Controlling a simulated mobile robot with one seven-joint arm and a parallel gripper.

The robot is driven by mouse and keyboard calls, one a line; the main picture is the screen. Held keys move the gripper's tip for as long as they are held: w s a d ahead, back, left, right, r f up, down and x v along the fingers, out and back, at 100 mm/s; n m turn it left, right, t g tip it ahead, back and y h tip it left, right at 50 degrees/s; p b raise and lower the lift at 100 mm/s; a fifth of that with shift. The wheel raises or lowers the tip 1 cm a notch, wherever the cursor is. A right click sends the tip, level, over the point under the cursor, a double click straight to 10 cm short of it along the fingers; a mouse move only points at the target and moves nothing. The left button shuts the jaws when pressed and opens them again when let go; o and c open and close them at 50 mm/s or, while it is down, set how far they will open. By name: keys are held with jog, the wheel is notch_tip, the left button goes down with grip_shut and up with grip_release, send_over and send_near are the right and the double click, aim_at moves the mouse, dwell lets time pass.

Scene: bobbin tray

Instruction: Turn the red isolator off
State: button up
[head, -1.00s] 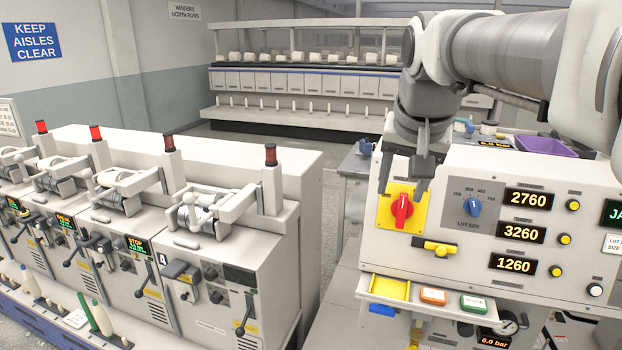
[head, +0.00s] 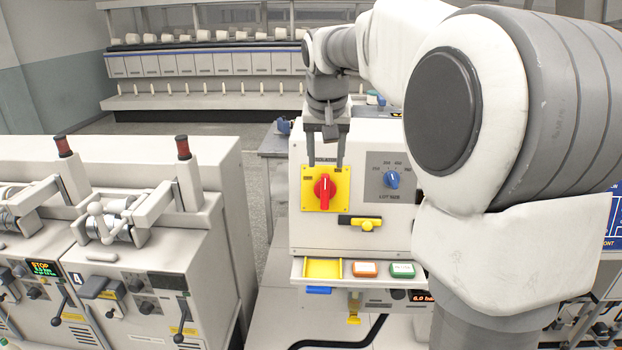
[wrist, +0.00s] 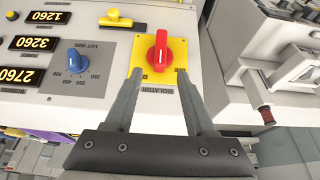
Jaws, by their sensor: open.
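The red isolator (head: 324,187) is a rotary knob on a yellow square plate (head: 309,201) on the front of the pale control cabinet. Its handle stands about upright in the head view. It also shows in the wrist view (wrist: 158,51), where the picture is upside down and the plate reads ISOLATOR. My gripper (head: 325,165) is open and empty. Its fingers point down at the top of the yellow plate in the head view. In the wrist view, the fingertips (wrist: 161,72) lie either side of the plate's lettered edge, with the knob beyond them. I cannot tell whether they touch the panel.
A blue lot-size dial (head: 392,180) is right of the isolator. A yellow lever (head: 362,223) is below it. A shelf (head: 330,282) with a yellow tray and orange and green buttons juts out lower down. Winding machines (head: 190,215) stand to the left.

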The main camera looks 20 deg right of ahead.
aim_at(325, 178)
jog(key=x, duration=0.8)
jog(key=shift+w, duration=0.1)
jog(key=shift+c, duration=0.3)
grip_shut()
